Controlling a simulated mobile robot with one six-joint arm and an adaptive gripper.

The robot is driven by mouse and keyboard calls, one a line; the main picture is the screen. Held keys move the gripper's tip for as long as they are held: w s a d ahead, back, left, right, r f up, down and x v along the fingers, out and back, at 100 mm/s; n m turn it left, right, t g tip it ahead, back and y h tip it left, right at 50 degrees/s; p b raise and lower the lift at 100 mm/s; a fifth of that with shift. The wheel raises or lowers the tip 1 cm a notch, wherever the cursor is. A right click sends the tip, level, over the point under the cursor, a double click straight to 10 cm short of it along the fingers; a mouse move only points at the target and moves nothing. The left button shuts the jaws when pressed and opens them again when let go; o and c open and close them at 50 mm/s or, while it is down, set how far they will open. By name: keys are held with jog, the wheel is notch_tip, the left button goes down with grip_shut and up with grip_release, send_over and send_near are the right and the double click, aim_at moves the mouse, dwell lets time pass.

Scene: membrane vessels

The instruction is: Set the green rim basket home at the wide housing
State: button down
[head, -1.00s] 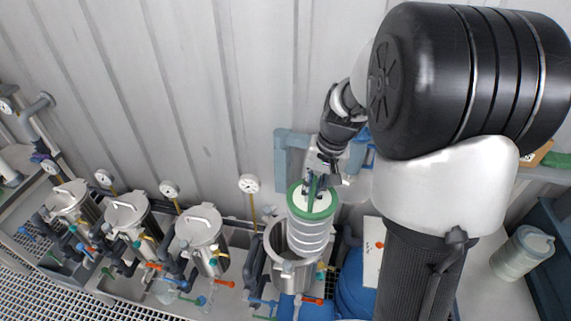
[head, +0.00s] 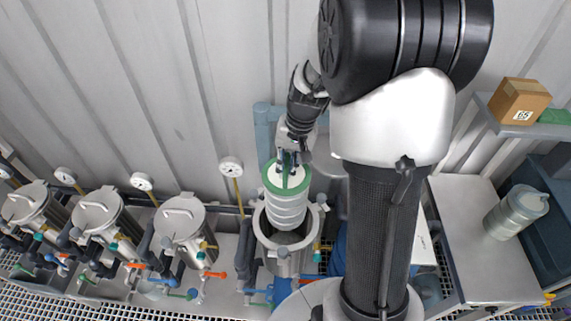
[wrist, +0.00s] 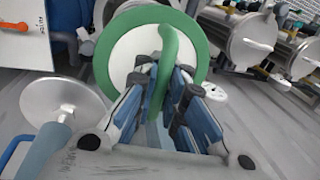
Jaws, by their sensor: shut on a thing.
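The green rim basket (head: 287,207) is a pale ribbed cylinder with a green top rim and a green handle. My gripper (head: 289,163) is shut on its handle from above. In the wrist view the gripper (wrist: 165,100) has the green handle between its fingers, and the basket's green rim (wrist: 103,62) and white top fill the middle. The wide housing (head: 263,228) is an open steel vessel with a thick rim. The basket hangs over its opening, its lower end at or just inside the mouth; the exact depth I cannot tell.
Several lidded steel vessels (head: 182,220) stand in a row to the left, with gauges (head: 231,167) behind them. Valves with coloured handles crowd their fronts. A grey bench (head: 460,235) with a pale canister (head: 515,212) and a shelf with a cardboard box (head: 520,100) are at the right.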

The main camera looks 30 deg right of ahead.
notch_tip(320, 180, down, 31)
jog(key=b, duration=2.3)
jog(key=shift+r+b, duration=0.15)
jog(key=shift+b, duration=0.15)
dwell(1.6)
jog(key=shift+w+f, duration=0.1)
jog(key=shift+f, duration=0.15)
dwell(0.6)
jog(key=c, duration=1.6)
grip_release()
jog(key=r, duration=0.4)
jog(key=s+d+r, duration=0.1)
jog(key=r, duration=0.6)
jog(key=shift+s+d+r, duration=0.2)
jog(key=shift+d+r, duration=0.2)
